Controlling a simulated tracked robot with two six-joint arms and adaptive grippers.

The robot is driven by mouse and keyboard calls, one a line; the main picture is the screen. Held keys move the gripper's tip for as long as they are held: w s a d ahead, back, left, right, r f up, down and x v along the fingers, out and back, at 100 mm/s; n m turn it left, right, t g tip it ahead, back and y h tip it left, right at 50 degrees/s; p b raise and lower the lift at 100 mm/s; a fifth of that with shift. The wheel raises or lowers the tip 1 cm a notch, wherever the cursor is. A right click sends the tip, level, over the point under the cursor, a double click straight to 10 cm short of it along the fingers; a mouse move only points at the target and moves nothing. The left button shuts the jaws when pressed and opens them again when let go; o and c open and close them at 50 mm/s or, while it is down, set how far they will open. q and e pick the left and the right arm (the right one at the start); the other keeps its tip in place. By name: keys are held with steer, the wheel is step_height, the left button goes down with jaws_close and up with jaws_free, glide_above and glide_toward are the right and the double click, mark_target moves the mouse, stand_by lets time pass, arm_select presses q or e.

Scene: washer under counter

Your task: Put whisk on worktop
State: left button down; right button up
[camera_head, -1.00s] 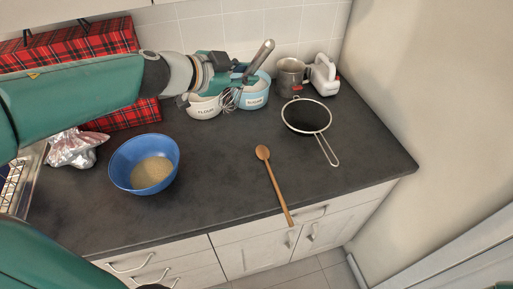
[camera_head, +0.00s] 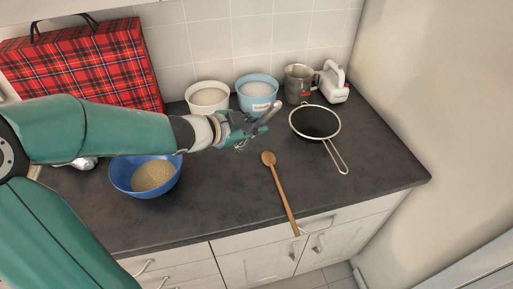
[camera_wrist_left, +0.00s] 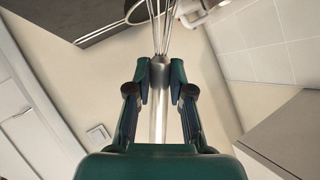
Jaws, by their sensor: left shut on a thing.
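My left gripper (camera_head: 246,128) is shut on the metal whisk (camera_head: 268,114) above the dark worktop (camera_head: 225,205), in front of the white and blue pots. The whisk is tilted, its handle pointing up to the right and its wires partly hidden below the gripper. In the left wrist view the whisk (camera_wrist_left: 160,65) runs between the two fingers (camera_wrist_left: 160,82), with its wires pointing away. I cannot tell how far the wires are from the worktop. My right gripper is not in view.
A wooden spoon (camera_head: 281,195) and a sieve (camera_head: 315,122) lie on the worktop to the right. A blue bowl (camera_head: 145,177) is at left. A white pot (camera_head: 208,97), blue pot (camera_head: 257,93), metal jug (camera_head: 299,84) and mixer (camera_head: 334,82) stand behind. The front middle is bare.

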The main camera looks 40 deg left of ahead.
arm_select(q)
step_height(320, 180, down, 5)
steer(key=shift+f+b, duration=0.2)
steer(key=shift+b, duration=0.75)
steer(key=c, duration=1.5)
jaws_free()
steer(key=shift+f, duration=0.2)
steer(key=o, duration=0.5)
steer(key=shift+c, duration=0.2)
steer(key=shift+r, duration=0.1)
steer(key=shift+r, duration=0.1)
